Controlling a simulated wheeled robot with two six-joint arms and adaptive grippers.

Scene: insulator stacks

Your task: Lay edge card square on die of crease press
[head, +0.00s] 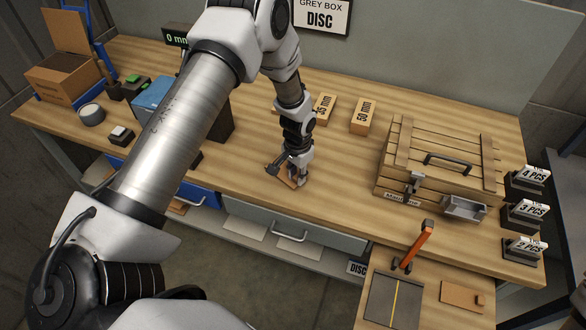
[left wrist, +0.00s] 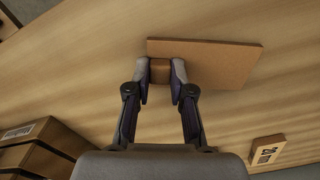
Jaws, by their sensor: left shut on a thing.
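My left gripper (head: 292,175) is low over the middle of the workbench, fingers pointing down. In the left wrist view the left gripper (left wrist: 160,75) is shut on the small brown block of a flat brown edge card (left wrist: 215,62). The card's sheet spreads out beyond the fingertips; I cannot tell whether it touches the bench. In the head view the gripper mostly hides this card. The crease press, with an orange lever (head: 418,245) and a dark plate with a yellow line (head: 382,302), is at the lower right. My right gripper is not in view.
Another brown card with a block (head: 458,294) lies right of the press. A wooden crate (head: 440,155) stands right on the workbench (head: 335,190). Orange blocks marked in mm (head: 363,115) stand behind the gripper. Signs (head: 525,215) line the right edge.

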